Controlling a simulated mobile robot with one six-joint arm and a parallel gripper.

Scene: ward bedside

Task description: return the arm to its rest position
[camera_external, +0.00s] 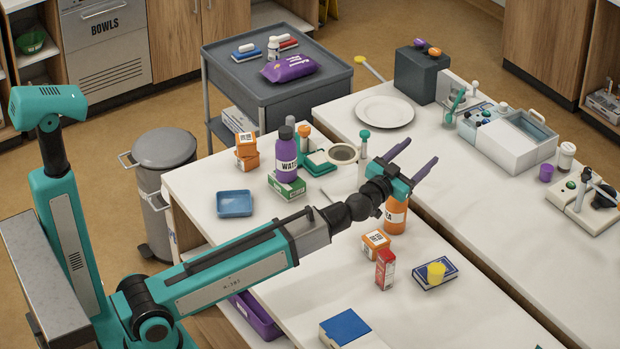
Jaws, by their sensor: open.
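My arm reaches from the lower left across the near white table in the external view. My gripper (411,163) is open, with its two dark fingers spread and pointing to the upper right. I see nothing between the fingers. The gripper is above the table, over an orange bottle (396,217) that it partly hides. I cannot tell the exact gap between the gripper and the bottle.
A purple water bottle (286,158) on a green box (286,187) stands left of the gripper. A white plate (384,112) lies beyond.

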